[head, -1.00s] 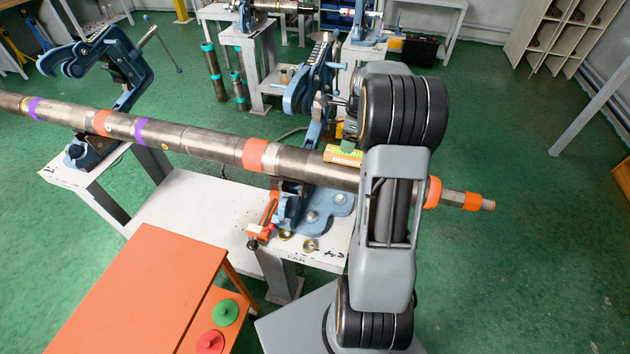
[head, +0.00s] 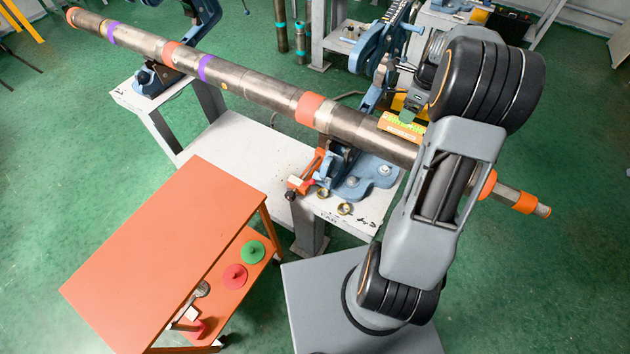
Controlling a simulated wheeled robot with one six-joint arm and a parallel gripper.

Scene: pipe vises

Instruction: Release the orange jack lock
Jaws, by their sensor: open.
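An orange bracket-like part, which looks like the jack lock (head: 317,163), sits at the lower left of the near blue vise base (head: 368,178), under the long steel pipe (head: 262,92). The vise's blue upper jaw (head: 376,48) is swung up, behind the pipe. My gripper (head: 402,69) is open, partly hidden behind my own arm. It is above and behind the pipe, close to the raised jaw, and well apart from the orange part. Whether its fingers touch the jaw cannot be told.
An orange cart (head: 165,255) stands at the front left, with green and red discs on its lower shelf. Small brass rings (head: 344,209) lie on the white bench (head: 235,145). A second blue vise (head: 155,78) holds the pipe's far end. Green floor is clear at right.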

